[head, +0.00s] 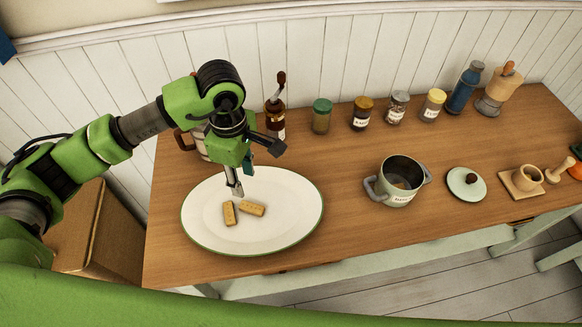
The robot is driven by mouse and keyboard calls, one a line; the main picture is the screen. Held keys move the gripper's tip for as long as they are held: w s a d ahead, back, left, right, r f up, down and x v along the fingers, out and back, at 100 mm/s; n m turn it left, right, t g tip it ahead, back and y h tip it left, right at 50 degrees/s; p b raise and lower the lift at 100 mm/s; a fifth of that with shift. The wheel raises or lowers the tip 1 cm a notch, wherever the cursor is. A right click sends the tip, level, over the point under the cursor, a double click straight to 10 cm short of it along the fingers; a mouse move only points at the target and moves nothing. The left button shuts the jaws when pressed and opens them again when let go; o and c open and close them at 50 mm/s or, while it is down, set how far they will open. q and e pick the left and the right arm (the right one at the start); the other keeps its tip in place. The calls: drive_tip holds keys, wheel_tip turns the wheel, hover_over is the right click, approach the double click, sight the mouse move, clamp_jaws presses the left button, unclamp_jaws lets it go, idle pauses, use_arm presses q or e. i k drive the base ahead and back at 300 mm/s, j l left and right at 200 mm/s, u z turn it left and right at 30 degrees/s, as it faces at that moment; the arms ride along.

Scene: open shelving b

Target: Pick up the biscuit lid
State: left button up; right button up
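The lid (473,190) is round and pale green with a dark round knob. It lies flat on the table, right of the pale green labelled pot (401,197). My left gripper (236,190) points down over the white oval plate (290,224), close above two biscuits (229,214), far left of the lid. Its fingertips look close together, and I cannot tell whether it is open or shut. I see nothing held in it. My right gripper is not in view.
Several spice jars (361,119), a pepper mill (275,120), a blue bottle (463,92) and a wooden-topped pot (497,92) stand along the back. The tabletop between plate and pot is clear.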

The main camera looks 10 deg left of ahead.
sight(468, 187)
drive_tip(key=z, duration=1.25)
